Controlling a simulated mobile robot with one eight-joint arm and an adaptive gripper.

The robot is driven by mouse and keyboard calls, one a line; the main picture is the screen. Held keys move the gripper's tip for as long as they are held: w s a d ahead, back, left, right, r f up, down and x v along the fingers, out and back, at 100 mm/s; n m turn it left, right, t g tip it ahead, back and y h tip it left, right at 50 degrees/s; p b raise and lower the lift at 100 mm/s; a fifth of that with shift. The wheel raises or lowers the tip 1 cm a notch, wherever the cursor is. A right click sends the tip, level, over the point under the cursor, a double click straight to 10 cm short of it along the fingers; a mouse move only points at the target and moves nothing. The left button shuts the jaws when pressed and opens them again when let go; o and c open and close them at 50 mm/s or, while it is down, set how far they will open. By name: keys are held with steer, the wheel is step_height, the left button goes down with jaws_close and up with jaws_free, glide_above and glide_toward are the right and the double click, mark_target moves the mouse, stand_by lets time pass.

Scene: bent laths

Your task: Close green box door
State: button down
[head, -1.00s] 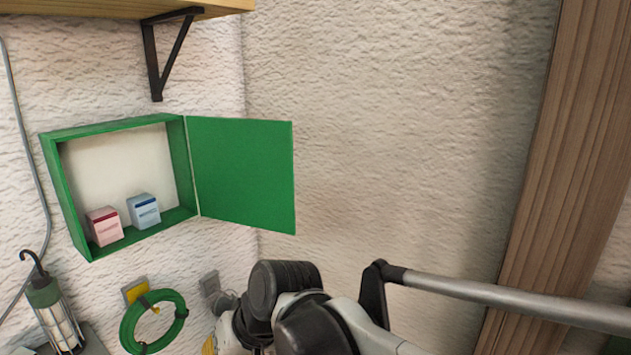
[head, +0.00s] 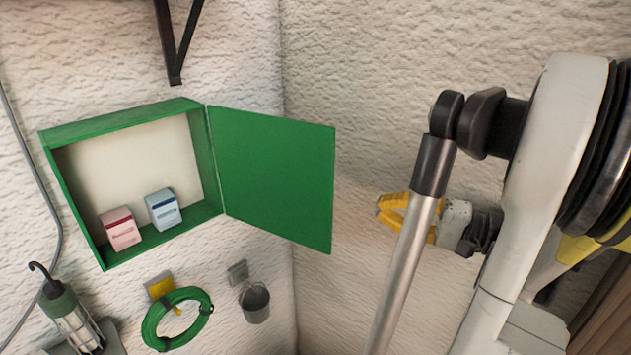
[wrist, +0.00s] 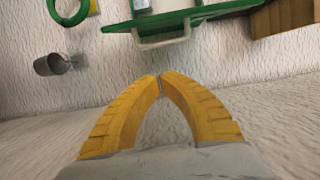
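The green box (head: 120,122) hangs on the wall at the left in the head view. Its green door (head: 272,175) is hinged on the box's right side and stands wide open. My gripper (head: 379,206) is to the right of the door's free edge in the picture, with a gap between them. In the wrist view its yellow fingertips (wrist: 158,78) meet, with nothing between them. Part of the green box or door (wrist: 185,17) shows at the top of the wrist view, cut off by the frame.
A pink box (head: 121,230) and a blue box (head: 163,210) stand inside the green box. Below hang a green coil (head: 152,322) and a grey bucket (head: 255,303). A lamp (head: 70,315) is at lower left. A black bracket (head: 175,45) is above.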

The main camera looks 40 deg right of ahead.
steer(key=a+x, duration=0.1)
steer(key=x, duration=0.8)
steer(key=shift+b, duration=0.4)
steer(key=shift+a+r, duration=0.1)
